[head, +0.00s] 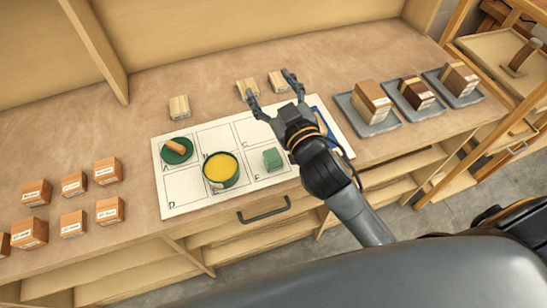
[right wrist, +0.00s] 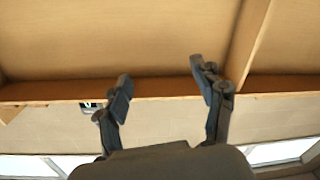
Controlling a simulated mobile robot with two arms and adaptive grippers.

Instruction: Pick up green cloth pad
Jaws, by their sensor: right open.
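The green cloth pad (head: 272,159) looks like a small green block. It rests on the white lettered mat (head: 183,192), right of a round green tin with a yellow top (head: 220,169). My right gripper (head: 268,86) is open and empty, beyond the pad towards the back of the bench, with its fingers reaching near two light wooden blocks. The right wrist view shows the same open gripper (right wrist: 160,75) with nothing between its fingers, and the pad does not show there. My left gripper is not in view.
A green dish with a brown stick (head: 177,151) lies on the mat's left. Light wooden blocks (head: 179,107) stand behind the mat. Labelled brown boxes (head: 107,170) stand at left. Grey trays (head: 374,118) with layered blocks stand at right.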

